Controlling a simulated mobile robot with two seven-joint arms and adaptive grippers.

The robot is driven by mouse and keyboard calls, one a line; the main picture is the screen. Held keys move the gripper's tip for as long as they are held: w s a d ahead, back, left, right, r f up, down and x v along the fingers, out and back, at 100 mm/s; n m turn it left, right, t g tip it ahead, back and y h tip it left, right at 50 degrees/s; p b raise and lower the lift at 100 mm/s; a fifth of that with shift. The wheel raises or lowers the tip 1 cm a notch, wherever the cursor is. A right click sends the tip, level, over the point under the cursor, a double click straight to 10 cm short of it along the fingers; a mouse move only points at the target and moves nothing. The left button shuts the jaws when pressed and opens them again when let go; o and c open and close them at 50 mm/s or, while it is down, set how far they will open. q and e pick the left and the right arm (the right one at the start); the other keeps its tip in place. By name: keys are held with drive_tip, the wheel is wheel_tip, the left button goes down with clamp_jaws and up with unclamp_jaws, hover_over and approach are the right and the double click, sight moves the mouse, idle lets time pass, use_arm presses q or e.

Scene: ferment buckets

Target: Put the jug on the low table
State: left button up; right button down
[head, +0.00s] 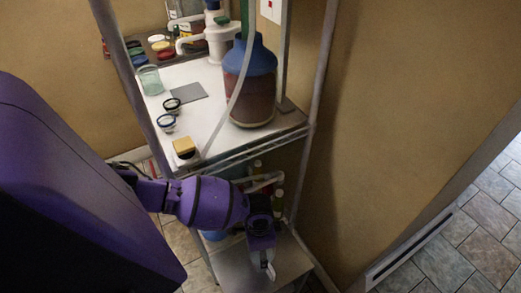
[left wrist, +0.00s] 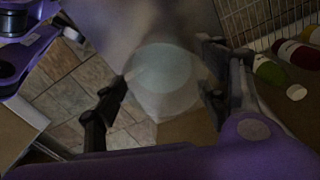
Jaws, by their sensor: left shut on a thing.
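My left gripper (head: 262,243) reaches in front of the lower part of the rack. In the left wrist view its two dark fingers (left wrist: 165,88) stand on either side of a pale, see-through round vessel, which I take as the jug (left wrist: 165,75), and it is shut on it. In the head view the gripper hides most of the jug; a small pale part (head: 268,269) shows below the fingers. A low grey flat surface (head: 232,262), perhaps the low table, lies below the gripper. I cannot tell whether the jug touches it. My right gripper is not in view.
Above stands a rack with a white shelf (head: 190,108), holding a large blue-topped carboy (head: 250,85), a glass (head: 150,80) and small jars. Bottles (left wrist: 270,72) lie near a wire grid (left wrist: 258,20) beside the gripper. Tiled floor (head: 460,240) is clear at right.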

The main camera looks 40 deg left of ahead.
use_arm(q)
drive_tip(key=o, duration=1.8)
drive_tip(key=shift+o, duration=1.2)
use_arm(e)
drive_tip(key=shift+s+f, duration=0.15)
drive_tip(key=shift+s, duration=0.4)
use_arm(q)
wheel_tip(320, 180, up, 12)
drive_tip(key=p, duration=0.7)
drive_tip(key=s+d+f+n+t+h, duration=0.2)
drive_tip(key=s+d+t, duration=0.1)
drive_tip(key=d, duration=0.4)
drive_tip(key=s+d+f+n+t+h, duration=0.1)
drive_tip(key=s+d+f+t+h, duration=0.1)
drive_tip(key=s+d, duration=0.35)
drive_tip(key=s+a+r+n+t+y, duration=0.2)
drive_tip(key=s+a+n+t+y, duration=0.2)
drive_tip(key=s+a, duration=0.2)
drive_tip(key=shift+a+r+n, duration=0.3)
drive_tip(key=shift+a+r, duration=0.1)
drive_tip(key=shift+a, duration=0.5)
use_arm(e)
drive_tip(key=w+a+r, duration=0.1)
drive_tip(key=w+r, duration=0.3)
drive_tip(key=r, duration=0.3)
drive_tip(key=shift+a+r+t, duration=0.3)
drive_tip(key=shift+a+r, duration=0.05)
